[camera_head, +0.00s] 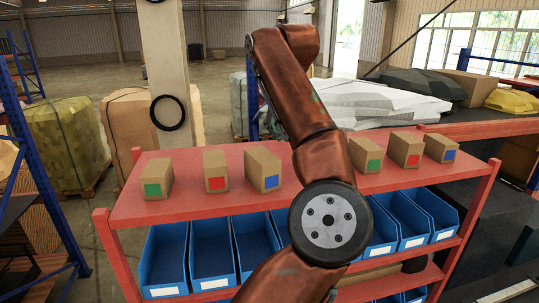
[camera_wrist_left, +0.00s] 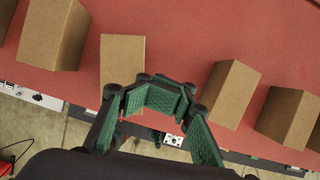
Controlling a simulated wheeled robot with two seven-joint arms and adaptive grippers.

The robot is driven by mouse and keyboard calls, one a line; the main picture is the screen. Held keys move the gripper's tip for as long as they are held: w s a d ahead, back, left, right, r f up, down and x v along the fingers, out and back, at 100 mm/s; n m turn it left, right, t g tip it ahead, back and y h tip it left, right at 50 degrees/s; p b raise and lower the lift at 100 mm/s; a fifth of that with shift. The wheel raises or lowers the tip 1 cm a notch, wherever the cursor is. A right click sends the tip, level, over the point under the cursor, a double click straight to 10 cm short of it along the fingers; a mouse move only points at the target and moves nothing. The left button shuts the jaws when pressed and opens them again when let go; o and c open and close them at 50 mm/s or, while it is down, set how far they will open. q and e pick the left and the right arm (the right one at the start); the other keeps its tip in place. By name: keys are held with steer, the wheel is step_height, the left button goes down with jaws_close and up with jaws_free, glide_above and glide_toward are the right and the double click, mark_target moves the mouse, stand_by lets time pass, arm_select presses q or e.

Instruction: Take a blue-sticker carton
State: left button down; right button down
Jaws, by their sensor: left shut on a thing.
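A carton with a blue sticker (camera_head: 263,168) stands on the red shelf top (camera_head: 190,200), just left of my left arm. A second blue-sticker carton (camera_head: 440,147) stands at the right end. My left gripper (camera_wrist_left: 160,98) shows in the wrist view with green fingers, over the shelf edge. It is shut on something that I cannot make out. A brown carton (camera_wrist_left: 122,60) lies just beyond its left finger and is partly hidden; no sticker shows there. In the head view my left arm hides the gripper. My right gripper is not in view.
Cartons with green (camera_head: 157,178) and red (camera_head: 215,170) stickers stand to the left, and another green (camera_head: 367,155) and red (camera_head: 405,149) pair to the right. Blue bins (camera_head: 211,250) fill the level below. My arm hides the middle of the shelf top.

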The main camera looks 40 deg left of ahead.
arm_select(q)
steer(key=d+r, duration=0.6)
steer(key=d, duration=0.5)
steer(key=shift+w+r, duration=0.2)
steer(key=shift+w, duration=0.25)
steer(key=shift+d, duration=0.1)
steer(key=c, duration=0.6)
jaws_free()
steer(key=shift+o, duration=0.2)
